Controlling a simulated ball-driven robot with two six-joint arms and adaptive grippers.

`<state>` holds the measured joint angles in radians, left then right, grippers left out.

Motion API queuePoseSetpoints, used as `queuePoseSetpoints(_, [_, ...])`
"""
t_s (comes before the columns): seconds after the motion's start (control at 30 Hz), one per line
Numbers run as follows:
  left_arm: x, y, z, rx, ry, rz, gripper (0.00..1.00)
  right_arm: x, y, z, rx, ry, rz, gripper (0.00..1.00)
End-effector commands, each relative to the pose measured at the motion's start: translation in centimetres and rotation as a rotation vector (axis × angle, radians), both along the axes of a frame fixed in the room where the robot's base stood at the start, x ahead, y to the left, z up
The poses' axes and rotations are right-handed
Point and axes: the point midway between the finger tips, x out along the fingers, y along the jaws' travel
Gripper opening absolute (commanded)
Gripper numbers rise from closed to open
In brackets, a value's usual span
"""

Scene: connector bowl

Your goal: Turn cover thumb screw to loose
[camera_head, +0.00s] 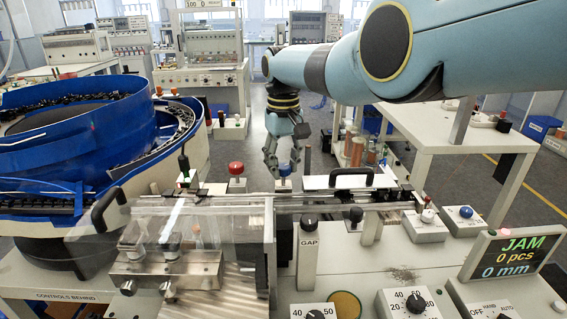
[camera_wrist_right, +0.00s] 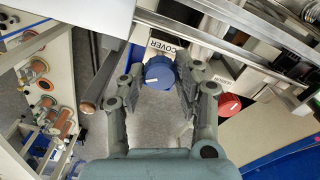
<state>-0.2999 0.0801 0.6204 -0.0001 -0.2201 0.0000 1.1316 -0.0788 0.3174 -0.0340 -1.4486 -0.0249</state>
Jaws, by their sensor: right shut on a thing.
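The cover thumb screw, a blue knob (camera_wrist_right: 158,73) with a white mark, sits beside a white label (camera_wrist_right: 166,46) reading COVER in the right wrist view. My right gripper (camera_wrist_right: 160,80) has its two fingers on either side of this knob and is shut on it. In the head view my right gripper (camera_head: 282,163) reaches down from the upper right to the back edge of the machine, and its fingers largely hide the knob. My left gripper is not in view.
A red knob (camera_head: 236,169) stands left of the gripper; it also shows in the wrist view (camera_wrist_right: 229,104). A clear cover with a black handle (camera_head: 108,208) lies at front left. A blue bowl feeder (camera_head: 70,135) stands left. A display (camera_head: 517,253) reads JAM.

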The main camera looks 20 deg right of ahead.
Motion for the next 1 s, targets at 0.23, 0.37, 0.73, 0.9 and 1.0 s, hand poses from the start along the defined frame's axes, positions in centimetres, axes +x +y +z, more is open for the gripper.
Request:
queuePoseSetpoints(0.23, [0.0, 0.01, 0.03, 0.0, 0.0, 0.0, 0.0, 0.09, 0.01, 0.1, 0.0, -0.003, 0.231, 0.0])
queuePoseSetpoints(0.37, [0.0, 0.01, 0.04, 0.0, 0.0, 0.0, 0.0, 0.1, 0.0, 0.1, 0.0, -0.003, 0.355, 0.0])
queuePoseSetpoints(0.73, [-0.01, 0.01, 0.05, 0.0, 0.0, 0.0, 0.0, 0.12, -0.01, 0.1, 0.0, -0.004, 0.699, 0.0])
queuePoseSetpoints(0.9, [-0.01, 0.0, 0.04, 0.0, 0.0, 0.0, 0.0, 0.12, -0.01, 0.09, 0.0, -0.004, 0.832, 0.0])
queuePoseSetpoints(1.0, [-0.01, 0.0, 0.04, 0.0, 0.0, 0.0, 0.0, 0.12, -0.01, 0.09, 0.0, -0.004, 0.897, 0.0])
